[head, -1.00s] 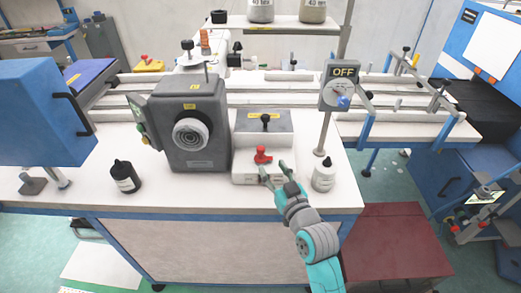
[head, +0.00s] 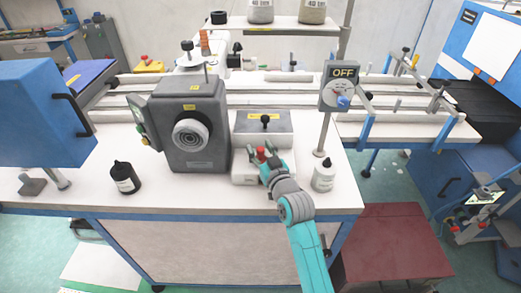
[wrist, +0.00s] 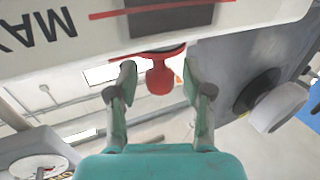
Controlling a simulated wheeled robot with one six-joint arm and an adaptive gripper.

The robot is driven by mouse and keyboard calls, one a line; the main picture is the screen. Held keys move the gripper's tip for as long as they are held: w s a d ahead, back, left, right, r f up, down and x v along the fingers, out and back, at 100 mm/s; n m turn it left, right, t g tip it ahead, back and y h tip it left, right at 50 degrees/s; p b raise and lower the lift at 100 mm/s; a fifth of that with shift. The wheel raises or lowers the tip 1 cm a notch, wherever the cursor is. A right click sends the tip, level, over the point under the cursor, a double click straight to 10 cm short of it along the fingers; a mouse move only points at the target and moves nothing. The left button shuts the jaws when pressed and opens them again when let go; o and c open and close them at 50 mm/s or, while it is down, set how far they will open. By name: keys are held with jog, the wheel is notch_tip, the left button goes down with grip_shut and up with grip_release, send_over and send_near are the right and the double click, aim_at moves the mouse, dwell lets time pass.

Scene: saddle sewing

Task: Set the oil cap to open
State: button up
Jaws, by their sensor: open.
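The red oil cap (head: 262,152) sits on the front of the white box (head: 243,171) below a grey block on the bench. In the wrist view the red cap (wrist: 159,78) shows a round knob under a wider red rim, with the picture upside down. My gripper (head: 263,157) is open, with one finger on each side of the cap. In the wrist view, gaps show between the cap and both fingers of my gripper (wrist: 159,82). The fingers partly hide the cap and box in the head view.
A grey machine (head: 187,118) stands just left of the box. A white bottle (head: 323,176) stands close to the right of my gripper, by a post with an OFF sign (head: 343,72). A black bottle (head: 125,178) stands farther left.

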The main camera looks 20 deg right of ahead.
grip_shut()
jog(key=shift+s+n+y, duration=0.15)
jog(key=shift+n+y, duration=0.35)
jog(key=shift+y, duration=0.3)
jog(key=shift+s+n+g+y, duration=0.25)
jog(key=shift+n+g+y, duration=0.2)
jog(key=shift+n+y, duration=0.6)
jog(key=shift+s+n+g+y, duration=0.2)
jog(key=shift+n+g+y, duration=0.35)
jog(key=shift+y, duration=0.9)
jog(key=shift+s+n+g+y, duration=0.2)
jog(key=shift+n+g+y, duration=0.5)
jog(key=shift+n+y, duration=0.3)
jog(key=shift+s+n+g+y, duration=0.2)
jog(key=shift+n+g+y, duration=0.55)
jog(key=shift+y, duration=0.45)
jog(key=shift+s+n+y, duration=0.1)
jog(key=shift+n+y, duration=0.15)
jog(key=shift+y, duration=0.05)
grip_release()
